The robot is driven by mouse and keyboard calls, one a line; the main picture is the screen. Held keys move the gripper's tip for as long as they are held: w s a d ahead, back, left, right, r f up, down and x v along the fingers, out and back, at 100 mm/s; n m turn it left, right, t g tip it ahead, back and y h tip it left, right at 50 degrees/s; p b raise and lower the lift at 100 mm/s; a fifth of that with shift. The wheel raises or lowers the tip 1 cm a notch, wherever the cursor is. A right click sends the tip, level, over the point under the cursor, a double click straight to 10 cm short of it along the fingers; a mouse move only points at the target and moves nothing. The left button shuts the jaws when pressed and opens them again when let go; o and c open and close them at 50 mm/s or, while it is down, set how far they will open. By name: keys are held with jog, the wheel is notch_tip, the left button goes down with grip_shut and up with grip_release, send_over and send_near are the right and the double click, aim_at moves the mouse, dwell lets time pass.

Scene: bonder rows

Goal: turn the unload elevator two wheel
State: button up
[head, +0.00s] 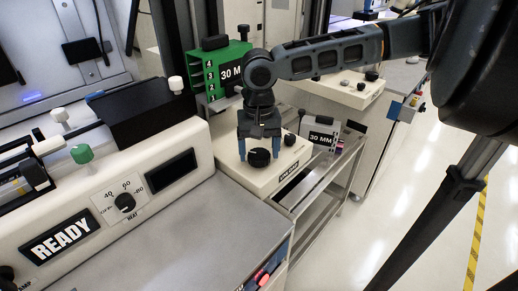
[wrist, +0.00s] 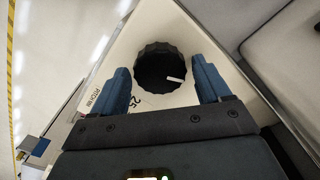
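A black ribbed wheel (head: 260,157) sits on top of a cream box (head: 222,153) with a dark label on its front, too small to read surely. In the wrist view the wheel (wrist: 157,69) shows a white pointer mark aimed right, with a printed "25" on the cream panel below it. My gripper (head: 261,153) points down over the box, its blue fingers open on either side of the wheel. In the wrist view a gap shows between the wheel and each finger; I cannot tell whether the fingertips reach down beside it.
A green "30 MM" magazine (head: 227,67) stands behind my gripper, and a grey "30 MM" one (head: 320,135) to its right. A bonder console (head: 100,205) with a READY sign and heat knob (head: 125,202) fills the left.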

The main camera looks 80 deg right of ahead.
jog(key=c, duration=0.8)
jog(key=shift+c, duration=0.2)
jog(key=shift+r+n+p, duration=0.1)
jog(key=shift+n+p, duration=0.25)
jog(key=shift+n, duration=0.05)
jog(key=n+p, duration=0.1)
jog(key=n, duration=0.1)
jog(key=shift+n, duration=0.4)
jog(key=n+p, duration=0.1)
jog(key=n, duration=0.3)
jog(key=shift+p, duration=0.35)
jog(key=o, duration=1.1)
jog(key=shift+c, duration=0.2)
